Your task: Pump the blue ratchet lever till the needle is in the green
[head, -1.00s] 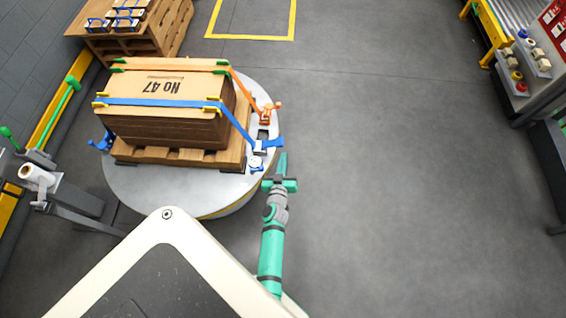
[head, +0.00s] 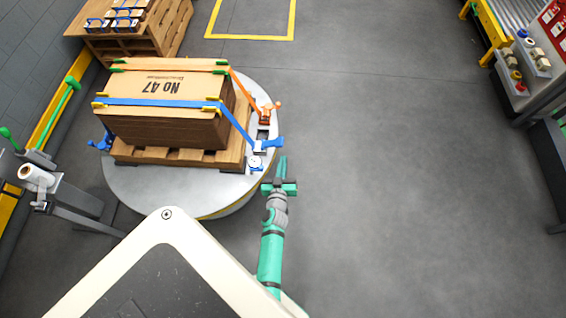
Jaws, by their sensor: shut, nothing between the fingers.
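The blue ratchet lever (head: 275,142) sits at the right edge of the round turntable (head: 150,193), at the lower end of the blue strap (head: 160,102). A small round white gauge (head: 255,162) is just below it; its needle and any green band are too small to read. My gripper (head: 282,160) is green, shut and empty. Its tip points up the picture, just below and right of the lever, with a small gap seeming to show between them. The strap runs over a cardboard box (head: 165,125) marked No 47 on a wooden pallet (head: 180,158).
An orange strap (head: 170,65) with its orange ratchet (head: 268,113) lies just beyond the blue one. A grey post with a white roll (head: 35,175) stands at the left. The floor (head: 400,170) to the right is clear.

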